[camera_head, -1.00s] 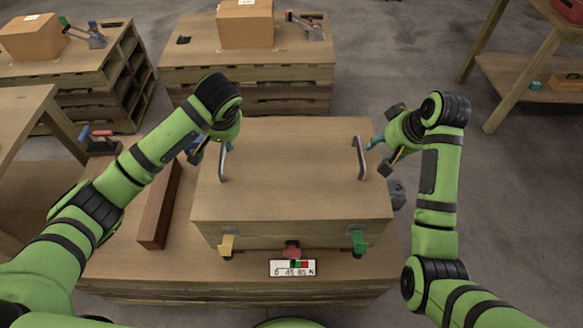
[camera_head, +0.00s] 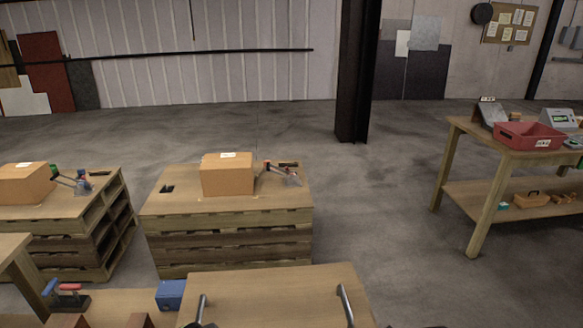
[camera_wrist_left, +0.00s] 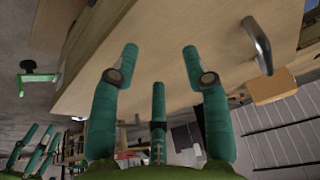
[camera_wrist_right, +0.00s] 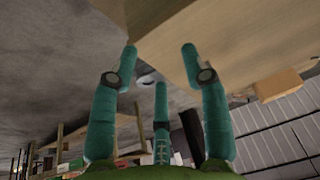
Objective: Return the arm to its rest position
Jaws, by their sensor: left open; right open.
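My left gripper (camera_wrist_left: 160,52) shows in the left wrist view with its teal fingers spread and nothing between them. The wooden box lid lies beyond them, with a metal handle (camera_wrist_left: 258,45) to their right. My right gripper (camera_wrist_right: 160,52) is likewise open and empty in the right wrist view, with a wooden surface (camera_wrist_right: 225,40) beyond its right finger. In the head view, the wooden box (camera_head: 270,295) shows only its far part, with the left handle (camera_head: 201,308) and right handle (camera_head: 346,305). Neither gripper can be made out there.
A cardboard box (camera_head: 227,175) sits on a pallet stand (camera_head: 230,245) behind the wooden box. Another carton (camera_head: 25,184) stands at left. A table (camera_head: 470,130) with a red bin (camera_head: 528,137) is at right. A dark column (camera_head: 355,70) stands behind. Floor between is clear.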

